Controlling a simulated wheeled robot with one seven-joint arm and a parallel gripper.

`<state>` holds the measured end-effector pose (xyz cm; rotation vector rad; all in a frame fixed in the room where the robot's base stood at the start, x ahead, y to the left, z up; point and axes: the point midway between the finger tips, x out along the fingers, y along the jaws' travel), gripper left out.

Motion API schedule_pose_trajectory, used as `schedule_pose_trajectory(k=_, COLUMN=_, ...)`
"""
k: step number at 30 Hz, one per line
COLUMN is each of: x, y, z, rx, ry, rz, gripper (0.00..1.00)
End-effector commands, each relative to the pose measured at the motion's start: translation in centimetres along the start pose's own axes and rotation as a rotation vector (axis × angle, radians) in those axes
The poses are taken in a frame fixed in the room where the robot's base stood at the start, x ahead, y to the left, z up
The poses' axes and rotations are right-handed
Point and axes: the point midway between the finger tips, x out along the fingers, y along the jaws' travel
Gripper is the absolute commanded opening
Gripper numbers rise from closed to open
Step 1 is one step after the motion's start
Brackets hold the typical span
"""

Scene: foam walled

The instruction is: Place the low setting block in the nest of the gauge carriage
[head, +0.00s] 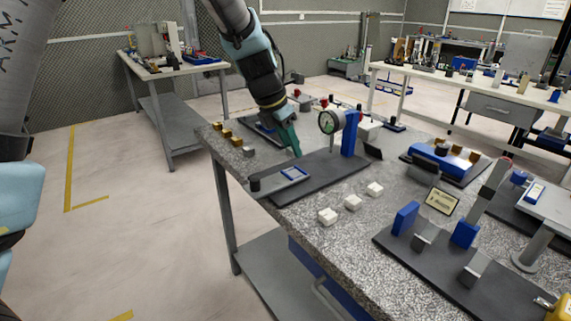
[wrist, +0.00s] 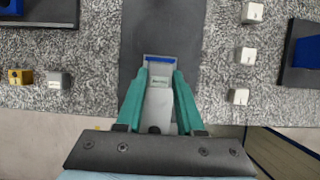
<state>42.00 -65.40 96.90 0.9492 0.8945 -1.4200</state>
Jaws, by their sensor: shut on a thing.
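My gripper (head: 296,152) has green fingers that point down at the gauge carriage. The fingertips appear above and behind the nest. In the wrist view a blue nest edge (wrist: 158,58) shows just beyond the block; the gap in height is unclear.
A dial gauge (head: 329,122) on a blue post (head: 350,134) stands at the plate's far end. White blocks (head: 353,202) lie right of the plate. Gold blocks (head: 226,133) and a grey block (head: 249,152) lie left. Bare granite (head: 330,240) shows near the front edge.

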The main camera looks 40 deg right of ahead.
Motion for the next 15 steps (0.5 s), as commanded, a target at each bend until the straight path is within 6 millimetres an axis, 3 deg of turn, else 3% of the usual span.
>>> schedule_pose_trajectory(k=15, x=4.8, y=0.1, z=-2.0, rx=-0.003, ry=-0.001, rz=0.0, gripper=0.0)
